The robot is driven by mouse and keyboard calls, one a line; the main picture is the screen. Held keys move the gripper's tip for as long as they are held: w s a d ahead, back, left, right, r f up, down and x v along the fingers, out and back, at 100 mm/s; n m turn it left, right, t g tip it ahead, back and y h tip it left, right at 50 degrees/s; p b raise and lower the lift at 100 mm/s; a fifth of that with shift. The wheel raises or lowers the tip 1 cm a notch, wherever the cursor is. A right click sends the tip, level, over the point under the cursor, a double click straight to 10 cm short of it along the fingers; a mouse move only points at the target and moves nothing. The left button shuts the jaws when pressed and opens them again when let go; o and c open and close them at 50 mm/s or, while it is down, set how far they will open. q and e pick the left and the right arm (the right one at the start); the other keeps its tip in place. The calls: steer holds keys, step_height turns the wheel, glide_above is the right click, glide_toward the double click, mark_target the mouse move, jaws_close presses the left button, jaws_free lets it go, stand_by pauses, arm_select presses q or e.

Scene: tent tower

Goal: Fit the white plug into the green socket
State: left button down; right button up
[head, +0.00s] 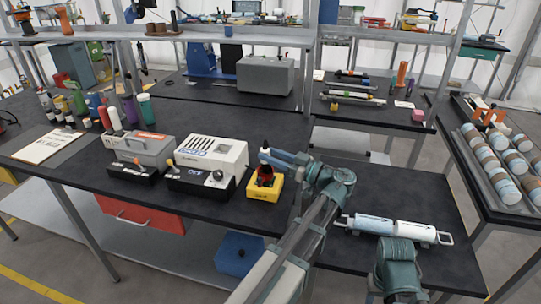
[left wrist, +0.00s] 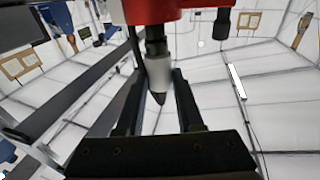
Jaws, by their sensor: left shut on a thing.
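In the left wrist view the white plug (left wrist: 159,69) has a dark tip and sits between the two fingers of my left gripper (left wrist: 158,95). The gripper is shut on it. A dark stem joins the plug's upper end to a red body (left wrist: 175,8) at the top of that view. In the head view my left gripper (head: 267,158) is over a yellow box (head: 262,194) with a red and dark thing (head: 265,177) in it. The plug cannot be made out there. I cannot pick out a green socket in either view. My right gripper does not show.
A white machine (head: 228,155) and a grey case (head: 145,147) stand left of the yellow box. Several bottles (head: 115,117) stand further left. A blue and white cylinder with handles (head: 393,229) lies on the right table. The black table (head: 330,270) around it is mostly bare.

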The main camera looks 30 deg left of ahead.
arm_select(q)
steer(key=shift+f+b, duration=1.35)
steer(key=shift+f, duration=0.05)
steer(key=shift+c, duration=2.3)
jaws_free()
steer(key=d+f+b, duration=0.1)
steer(key=d, duration=1.2)
steer(key=shift+d, duration=0.4)
steer(key=shift+f, duration=0.1)
